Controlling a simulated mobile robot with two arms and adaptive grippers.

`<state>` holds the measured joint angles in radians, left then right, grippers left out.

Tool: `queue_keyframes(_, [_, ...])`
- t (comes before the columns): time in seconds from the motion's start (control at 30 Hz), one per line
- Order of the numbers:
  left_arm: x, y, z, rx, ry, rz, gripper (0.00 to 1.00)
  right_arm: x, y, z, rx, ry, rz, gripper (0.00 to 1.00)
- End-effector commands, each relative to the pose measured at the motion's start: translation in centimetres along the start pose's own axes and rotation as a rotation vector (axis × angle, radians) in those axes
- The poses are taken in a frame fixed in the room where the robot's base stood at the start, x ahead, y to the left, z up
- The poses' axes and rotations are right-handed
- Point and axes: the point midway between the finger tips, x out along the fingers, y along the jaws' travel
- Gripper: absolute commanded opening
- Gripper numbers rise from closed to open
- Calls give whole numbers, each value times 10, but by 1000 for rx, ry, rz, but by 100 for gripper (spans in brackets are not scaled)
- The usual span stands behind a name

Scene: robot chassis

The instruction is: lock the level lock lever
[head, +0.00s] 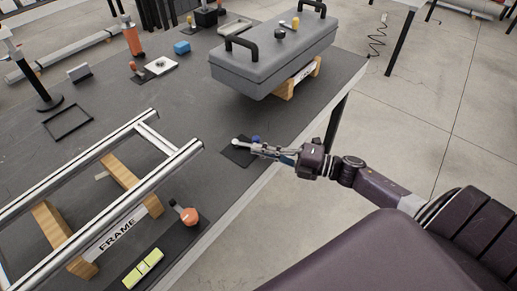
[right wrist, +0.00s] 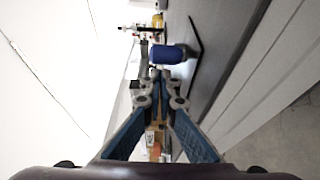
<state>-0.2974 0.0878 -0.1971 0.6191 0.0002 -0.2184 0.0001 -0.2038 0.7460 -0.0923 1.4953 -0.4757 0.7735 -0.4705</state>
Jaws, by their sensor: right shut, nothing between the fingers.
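A small device on a dark plate (head: 238,155) sits near the table's right edge, with a blue knob (head: 257,139) and a pale round end (head: 236,141). I cannot tell for sure whether this is the level lock lever. In the right wrist view the blue knob (right wrist: 168,54) is a short cylinder just beyond the fingertips. My right gripper (head: 262,149) is shut and empty, low over the plate beside the knob; its fingers (right wrist: 160,85) partly hide the device. Contact cannot be made out. My left gripper is out of view.
A red-knobbed lever (head: 188,215) and a yellow-green block (head: 143,268) sit at the table's front edge. The metal frame (head: 100,160) rests on wooden blocks at left. A grey handled case (head: 275,55) stands behind my gripper. The middle of the table is clear.

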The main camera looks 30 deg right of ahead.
Motion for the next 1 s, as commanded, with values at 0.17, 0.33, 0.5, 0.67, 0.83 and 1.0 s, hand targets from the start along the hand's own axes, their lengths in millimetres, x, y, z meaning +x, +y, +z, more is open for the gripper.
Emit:
queue_keyframes(0.17, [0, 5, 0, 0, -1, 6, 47, -22, -2, 1, 1, -1, -4, 0])
queue_keyframes(0.33, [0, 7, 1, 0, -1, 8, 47, -58, -3, 2, 4, -2, -5, 0])
queue_keyframes(0.5, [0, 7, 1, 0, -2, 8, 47, -93, -3, 3, 5, -1, -2, 0])
queue_keyframes(0.67, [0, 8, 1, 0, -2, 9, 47, -113, -3, 4, 4, -1, -1, 0])
queue_keyframes(0.83, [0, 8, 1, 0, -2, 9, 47, -121, -2, 4, 3, 0, 1, 0])
queue_keyframes(1.0, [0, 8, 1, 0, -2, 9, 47, -121, -2, 4, 3, 0, 2, 0])
